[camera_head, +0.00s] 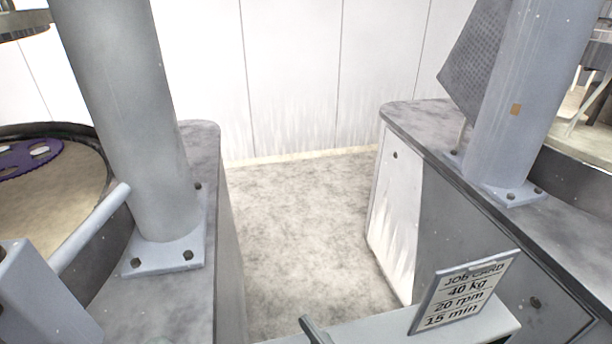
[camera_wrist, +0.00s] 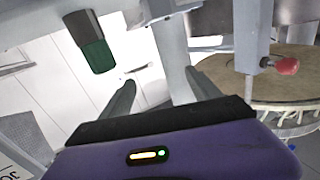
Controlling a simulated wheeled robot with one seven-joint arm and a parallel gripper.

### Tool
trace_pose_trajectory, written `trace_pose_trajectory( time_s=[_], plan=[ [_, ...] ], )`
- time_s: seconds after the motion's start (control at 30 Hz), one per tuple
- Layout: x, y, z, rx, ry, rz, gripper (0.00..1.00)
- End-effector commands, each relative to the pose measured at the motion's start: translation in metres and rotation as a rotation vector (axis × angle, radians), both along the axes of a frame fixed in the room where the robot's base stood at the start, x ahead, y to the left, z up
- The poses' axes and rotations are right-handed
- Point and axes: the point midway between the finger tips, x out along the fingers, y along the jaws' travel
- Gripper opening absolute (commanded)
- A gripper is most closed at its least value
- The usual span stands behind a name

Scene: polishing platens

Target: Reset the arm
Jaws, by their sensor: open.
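My gripper (camera_wrist: 159,77) shows in the wrist view, its two grey fingers spread apart with nothing between them. The purple body of my gripper fills the bottom of that view, with a small lit indicator on it. The fingers point toward pale wall panels and grey machine parts, and I see no contact with them. I cannot make out my gripper in the head view.
In the head view, a left platen (camera_head: 75,190) holds a purple disc (camera_head: 25,157). Grey columns (camera_head: 130,120) (camera_head: 515,100) stand on both benches, with clear floor (camera_head: 295,225) between. A job card (camera_head: 465,292) stands in front. The wrist view shows a red knob (camera_wrist: 287,66) and a green-and-black cylinder (camera_wrist: 91,42).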

Motion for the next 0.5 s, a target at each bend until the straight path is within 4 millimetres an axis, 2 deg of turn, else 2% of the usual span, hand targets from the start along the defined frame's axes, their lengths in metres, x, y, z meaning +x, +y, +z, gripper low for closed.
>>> trace_pose_trajectory(
  time_s=[0.03, 0.2, 0.37, 0.5],
  plan=[
    [-0.005, -0.021, -0.01, 0.002, 0.001, -0.047, 0.71],
    [-0.029, -0.084, -0.028, 0.008, -0.022, -0.188, 0.71],
    [-0.065, -0.135, -0.043, -0.009, -0.023, -0.302, 0.71],
    [-0.102, -0.17, -0.056, -0.036, 0.002, -0.391, 0.71]
  ],
)
